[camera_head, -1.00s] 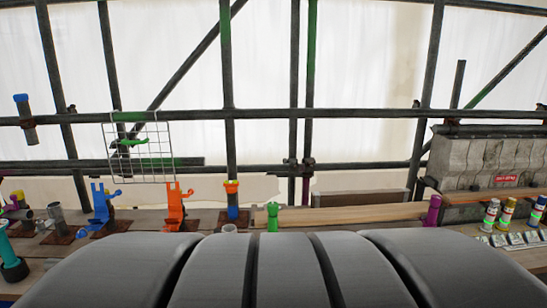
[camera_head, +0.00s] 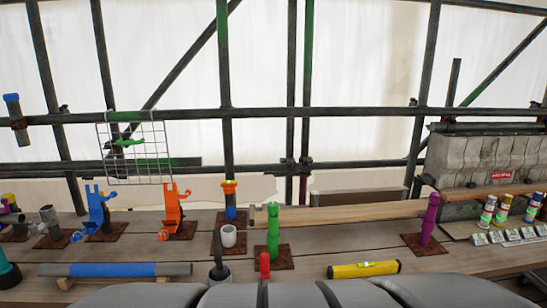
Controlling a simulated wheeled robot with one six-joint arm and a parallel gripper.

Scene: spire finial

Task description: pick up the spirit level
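The yellow spirit level (camera_head: 364,269) lies on the wooden plank bench at the lower middle right, its long side running roughly left to right. A small light-coloured vial window shows near its middle. It is fully in view, just above the grey rounded shapes of my own body at the bottom edge. My gripper is not in view.
A green figure (camera_head: 273,232) and a short red piece (camera_head: 264,265) stand left of the level. A purple figure (camera_head: 429,220) stands behind it to the right. A blue-sleeved grey pipe (camera_head: 127,269) lies at left. Bare planks (camera_head: 350,237) lie behind the level.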

